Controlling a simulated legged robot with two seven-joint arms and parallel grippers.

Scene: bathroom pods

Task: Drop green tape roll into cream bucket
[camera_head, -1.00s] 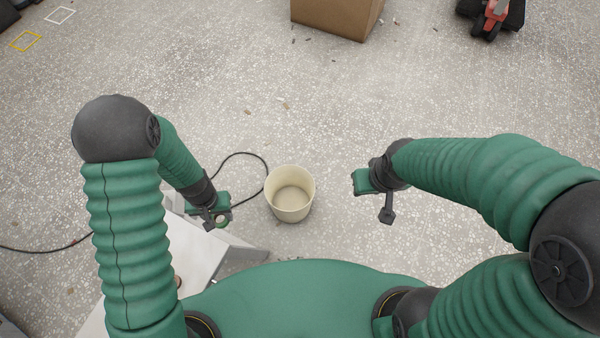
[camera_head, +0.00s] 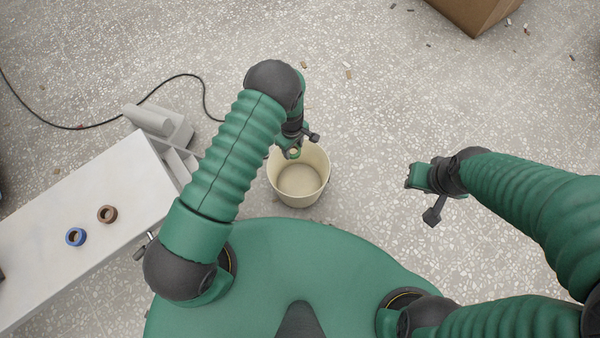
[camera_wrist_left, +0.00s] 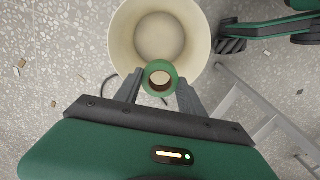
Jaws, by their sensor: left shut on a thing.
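The cream bucket (camera_head: 299,199) stands upright on the floor in the middle of the head view, empty as far as I see. My left gripper (camera_head: 294,152) is at its far-left rim, over the opening in that view. It is shut on the green tape roll (camera_wrist_left: 160,63), a small ring held between the fingertips in the left wrist view. There the roll overlaps the near rim of the bucket (camera_wrist_left: 121,40), with the opening beyond it. My right gripper (camera_head: 416,176) is out to the right of the bucket, away from it; its fingers are not clear.
A white table (camera_head: 60,205) stands at the left with a blue roll (camera_head: 75,237) and a brown roll (camera_head: 107,214) on it. A black cable (camera_head: 150,90) lies on the floor. A cardboard box (camera_head: 473,12) is at the far right. Floor around the bucket is mostly clear.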

